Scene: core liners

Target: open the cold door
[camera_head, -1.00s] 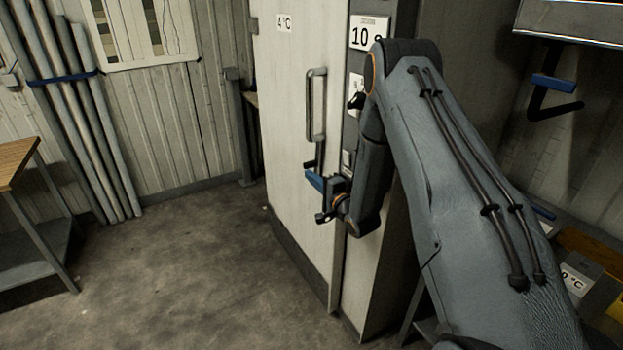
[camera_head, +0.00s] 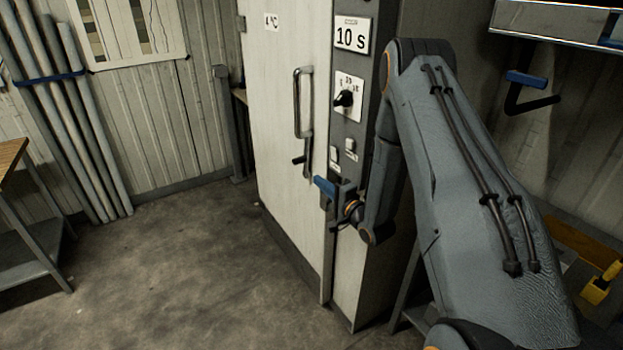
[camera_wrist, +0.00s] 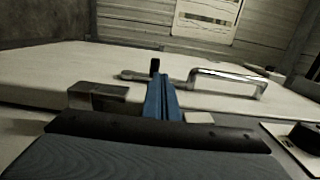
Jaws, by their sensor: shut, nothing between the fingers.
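The cold door (camera_head: 280,200) is a tall white panel marked 4°C; it looks shut or nearly so, and I cannot tell whether it is slightly ajar. A metal bar handle (camera_head: 298,102) stands upright on it and also shows in the wrist view (camera_wrist: 228,80). A small dark latch lever (camera_head: 300,161) sits just below the handle. My gripper (camera_head: 325,187) has blue fingers, shut and empty, near the door's right edge, below and right of the handle. In the wrist view the fingers (camera_wrist: 161,100) point toward the lever (camera_wrist: 138,75); contact is unclear.
A grey control panel beside the door carries a 10 s sign (camera_head: 351,37) and a black dial (camera_head: 345,98). Grey pipes (camera_head: 75,120) lean at the left wall, near a wood-topped bench (camera_head: 10,155). The floor (camera_head: 170,265) before the door is clear.

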